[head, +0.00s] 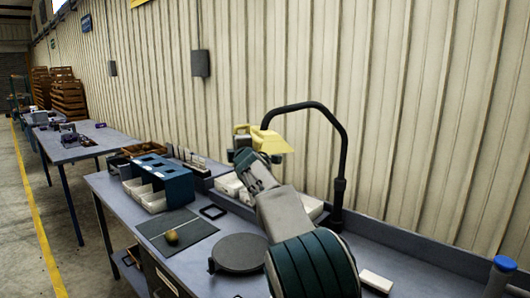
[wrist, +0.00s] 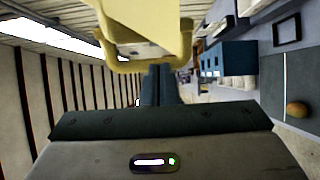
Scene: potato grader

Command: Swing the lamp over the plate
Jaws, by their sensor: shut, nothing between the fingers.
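The lamp has a yellow head (head: 276,143) with a yellow handle on a black curved arm (head: 340,130) that rises from the back of the bench. A dark round plate (head: 240,253) lies flat on the bench at the front, lower than the head and to its left. My gripper (head: 243,155) is raised at the lamp head, its fingers shut with nothing between them. In the wrist view the dark fingers (wrist: 158,85) end just below the yellow head (wrist: 145,25) and its handle bar. Whether they touch it I cannot tell.
A potato (head: 171,237) lies on a dark green mat (head: 195,233) left of the plate. A blue rack with white bins (head: 160,190) stands behind it. White trays (head: 230,187) lie under the lamp. A blue-capped bottle (head: 502,275) is at the right. The ribbed wall closes the back.

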